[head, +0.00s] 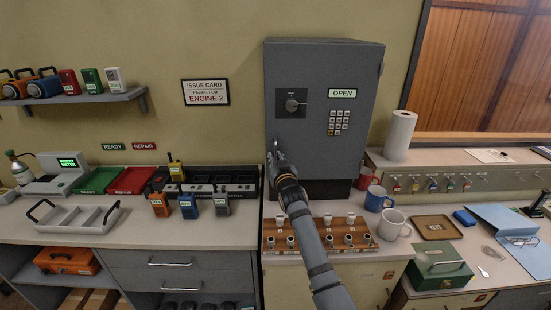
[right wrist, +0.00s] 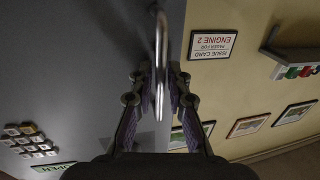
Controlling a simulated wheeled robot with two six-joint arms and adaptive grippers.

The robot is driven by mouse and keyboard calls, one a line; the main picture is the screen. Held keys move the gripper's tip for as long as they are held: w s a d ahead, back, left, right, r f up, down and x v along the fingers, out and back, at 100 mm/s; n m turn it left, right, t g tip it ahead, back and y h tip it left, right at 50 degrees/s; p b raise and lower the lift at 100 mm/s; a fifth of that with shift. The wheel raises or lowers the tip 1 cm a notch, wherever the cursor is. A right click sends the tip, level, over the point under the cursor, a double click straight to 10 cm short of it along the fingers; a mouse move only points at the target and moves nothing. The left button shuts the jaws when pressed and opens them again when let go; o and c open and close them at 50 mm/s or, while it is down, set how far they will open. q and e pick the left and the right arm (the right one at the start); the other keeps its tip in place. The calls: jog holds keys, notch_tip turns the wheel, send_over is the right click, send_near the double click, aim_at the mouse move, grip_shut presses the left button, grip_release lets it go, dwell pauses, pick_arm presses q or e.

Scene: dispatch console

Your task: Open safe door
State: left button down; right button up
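The grey safe (head: 345,110) stands on the counter against the wall. My right gripper (head: 277,152) is at the door's left edge. In the right wrist view the upright metal handle (right wrist: 160,50) runs between the two fingers of my right gripper (right wrist: 159,82), which are drawn in close around it. The grip appears shut on the handle, though exact contact is hard to see. My left gripper is not in view.
A wooden rack (head: 345,246) of small knobbed pieces lies below the safe, under my right forearm. Mugs (head: 394,225) and a paper roll (head: 399,136) stand to the right. Radios (head: 188,206) and a black charger strip (head: 230,178) stand left of the safe.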

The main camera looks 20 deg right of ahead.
grip_shut()
dwell(0.5)
